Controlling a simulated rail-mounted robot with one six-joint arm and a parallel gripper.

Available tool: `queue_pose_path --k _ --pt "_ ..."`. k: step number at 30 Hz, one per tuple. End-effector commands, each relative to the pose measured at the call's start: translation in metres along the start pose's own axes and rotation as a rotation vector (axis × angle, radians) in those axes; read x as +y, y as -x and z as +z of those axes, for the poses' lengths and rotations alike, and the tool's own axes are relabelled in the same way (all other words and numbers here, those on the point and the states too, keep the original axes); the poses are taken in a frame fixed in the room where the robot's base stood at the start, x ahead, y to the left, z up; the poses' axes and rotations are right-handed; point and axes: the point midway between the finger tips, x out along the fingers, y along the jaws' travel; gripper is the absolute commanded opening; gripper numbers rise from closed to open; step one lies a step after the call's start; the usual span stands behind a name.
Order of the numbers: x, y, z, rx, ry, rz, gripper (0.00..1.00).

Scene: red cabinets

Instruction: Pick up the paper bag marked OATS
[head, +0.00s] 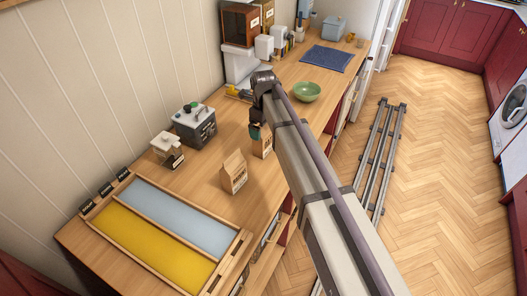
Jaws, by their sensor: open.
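Two brown paper bags stand on the wooden counter. One paper bag (234,174) stands upright in the open, with small dark print on its front. The other paper bag (264,148) stands farther back and is partly hidden by my arm. The print on both is too small to read, so I cannot tell which is marked OATS. My gripper (256,132) is open and points down above the counter, at the upper left of the farther bag. I cannot tell whether it touches that bag. The nearer bag is apart from it.
A wooden tray (202,286) with yellow and pale blue panels fills the counter's near end. A grey box-shaped appliance (196,128) and a white grinder-like item (166,150) stand by the wall. A green bowl (306,92) and blue mat (328,58) lie farther back.

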Motion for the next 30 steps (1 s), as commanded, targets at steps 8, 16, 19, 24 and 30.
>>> queue_pose_path --k 8,16,19,24,30 --pt "0.0002 -0.0142 -0.0001 0.0 0.0 0.0 1.0" --pt "0.0002 -0.014 -0.0001 0.0 0.0 0.0 0.76" --pt "0.0002 -0.0141 -0.0001 0.0 0.0 0.0 0.67" --pt "0.0002 -0.0141 0.0 0.0 0.0 0.0 0.5" --pt "0.0002 -0.014 0.0 0.0 0.0 0.0 0.36"
